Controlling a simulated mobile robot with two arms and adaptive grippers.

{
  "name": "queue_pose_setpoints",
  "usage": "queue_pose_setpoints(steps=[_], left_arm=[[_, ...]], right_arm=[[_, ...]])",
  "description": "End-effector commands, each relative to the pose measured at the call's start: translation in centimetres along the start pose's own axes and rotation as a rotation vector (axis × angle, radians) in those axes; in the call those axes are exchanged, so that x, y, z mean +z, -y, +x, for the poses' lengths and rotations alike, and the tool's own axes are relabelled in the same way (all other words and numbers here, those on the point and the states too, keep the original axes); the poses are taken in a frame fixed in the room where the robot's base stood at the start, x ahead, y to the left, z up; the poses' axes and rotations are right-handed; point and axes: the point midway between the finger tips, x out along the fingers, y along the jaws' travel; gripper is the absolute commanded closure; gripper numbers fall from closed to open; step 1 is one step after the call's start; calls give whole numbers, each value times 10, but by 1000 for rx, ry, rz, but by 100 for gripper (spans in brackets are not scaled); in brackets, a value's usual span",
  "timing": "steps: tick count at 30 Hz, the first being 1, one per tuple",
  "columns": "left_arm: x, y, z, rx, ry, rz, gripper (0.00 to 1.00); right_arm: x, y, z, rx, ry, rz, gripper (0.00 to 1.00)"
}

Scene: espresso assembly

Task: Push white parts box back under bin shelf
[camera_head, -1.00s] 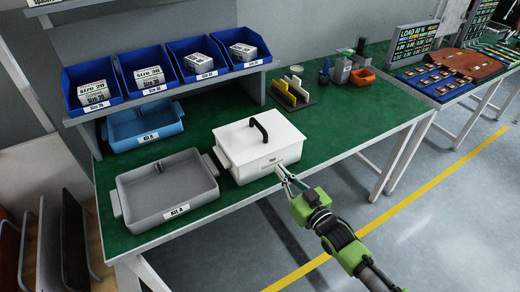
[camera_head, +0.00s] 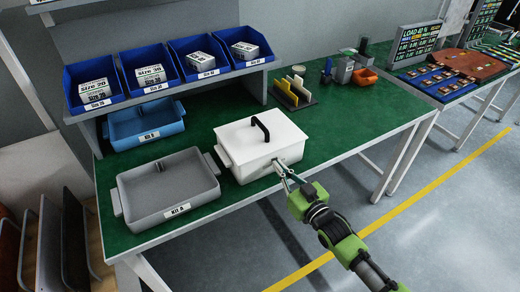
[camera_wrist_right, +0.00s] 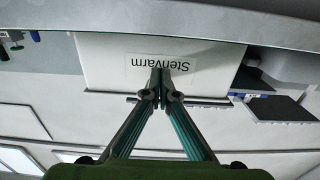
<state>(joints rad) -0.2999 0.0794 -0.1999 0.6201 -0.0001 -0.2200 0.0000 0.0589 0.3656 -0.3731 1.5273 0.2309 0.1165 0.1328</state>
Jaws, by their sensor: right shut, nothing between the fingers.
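The white parts box (camera_head: 248,158) has a lid with a black handle (camera_head: 262,129). It stands on the green bench top near the front edge, in front of and to the right of the bin shelf (camera_head: 190,84). My right gripper (camera_head: 278,167) is shut and empty, with its fingertips at the box's front face. In the right wrist view the shut fingertips (camera_wrist_right: 161,70) overlap the label on the white box (camera_wrist_right: 105,62), which reads upside down. I cannot tell for sure if they touch. My left gripper is not in view.
Blue bins (camera_head: 93,86) with labelled grey boxes stand on the shelf. A blue tray (camera_head: 144,125) sits under its left part. A grey tray (camera_head: 168,190) stands close left of the white box. A divider rack (camera_head: 294,94) and orange bin (camera_head: 364,77) stand to the right.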

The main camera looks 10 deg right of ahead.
Motion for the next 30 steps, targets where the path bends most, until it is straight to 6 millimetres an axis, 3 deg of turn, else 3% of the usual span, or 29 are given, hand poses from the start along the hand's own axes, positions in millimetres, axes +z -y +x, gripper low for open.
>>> queue_pose_setpoints(steps=[30], left_arm=[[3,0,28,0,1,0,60]], right_arm=[[0,0,60,0,-2,-1,100]])
